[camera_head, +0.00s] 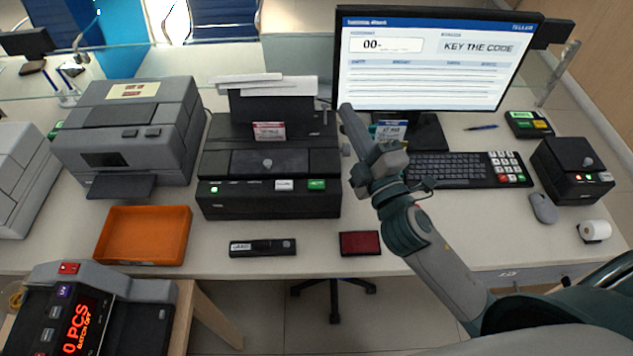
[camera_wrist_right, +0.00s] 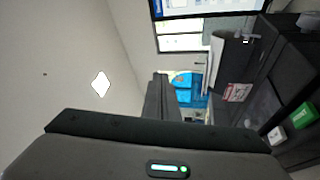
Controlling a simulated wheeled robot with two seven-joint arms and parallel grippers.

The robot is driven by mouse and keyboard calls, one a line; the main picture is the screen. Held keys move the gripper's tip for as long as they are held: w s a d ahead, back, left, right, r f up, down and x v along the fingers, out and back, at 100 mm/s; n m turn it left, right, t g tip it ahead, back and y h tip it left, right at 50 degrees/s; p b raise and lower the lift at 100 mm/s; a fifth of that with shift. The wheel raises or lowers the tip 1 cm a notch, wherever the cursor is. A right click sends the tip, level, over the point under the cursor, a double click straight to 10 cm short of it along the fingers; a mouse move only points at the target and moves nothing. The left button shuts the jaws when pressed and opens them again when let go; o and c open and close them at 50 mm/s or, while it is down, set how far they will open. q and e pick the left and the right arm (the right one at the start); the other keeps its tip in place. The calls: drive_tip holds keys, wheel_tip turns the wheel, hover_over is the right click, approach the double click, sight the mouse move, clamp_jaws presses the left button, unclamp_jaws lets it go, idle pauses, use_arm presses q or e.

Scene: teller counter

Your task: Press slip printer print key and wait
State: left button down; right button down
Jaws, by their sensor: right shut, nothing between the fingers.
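The slip printer appears to be the black machine (camera_head: 270,165) in the middle of the counter, with paper standing out of its top and a red-and-white tag. Its front strip carries a white key (camera_head: 284,185) and a green key (camera_head: 317,185). In the right wrist view the printer (camera_wrist_right: 270,95) is on the right, turned sideways, with the green key (camera_wrist_right: 303,115) and white key (camera_wrist_right: 277,135) showing. My right gripper (camera_head: 350,118) is shut and empty, raised right of the printer and in front of the monitor. It appears apart from the keys. My left gripper is not in view.
The monitor (camera_head: 430,75) reads "KEY THE CODE". A keyboard (camera_head: 450,169), mouse (camera_head: 542,208) and small black device (camera_head: 572,170) are at right. A grey printer (camera_head: 130,130) and orange tray (camera_head: 143,235) are at left. A red pad (camera_head: 360,243) lies near the front edge.

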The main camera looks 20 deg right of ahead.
drive_tip(key=a+r+n+y, duration=0.7)
drive_tip(key=n+y, duration=0.2)
drive_tip(key=n, duration=0.2)
drive_tip(key=s+a+n+g+y, duration=0.3)
drive_tip(key=a+n+g+y, duration=0.6)
drive_tip(key=n, duration=0.8)
wheel_tip(320, 180, down, 8)
drive_tip(key=d+n+g+h, duration=0.1)
drive_tip(key=n+g+h, duration=0.5)
drive_tip(key=n, duration=0.2)
drive_tip(key=w+d+f+n+h, duration=0.3)
drive_tip(key=d+f+h, duration=0.3)
drive_tip(key=d, duration=0.4)
drive_tip(key=shift+w+f+n, duration=0.4)
drive_tip(key=shift+w+f, duration=0.15)
drive_tip(key=shift+w, duration=0.35)
drive_tip(key=shift+d+f, duration=0.1)
drive_tip(key=shift+f, duration=0.05)
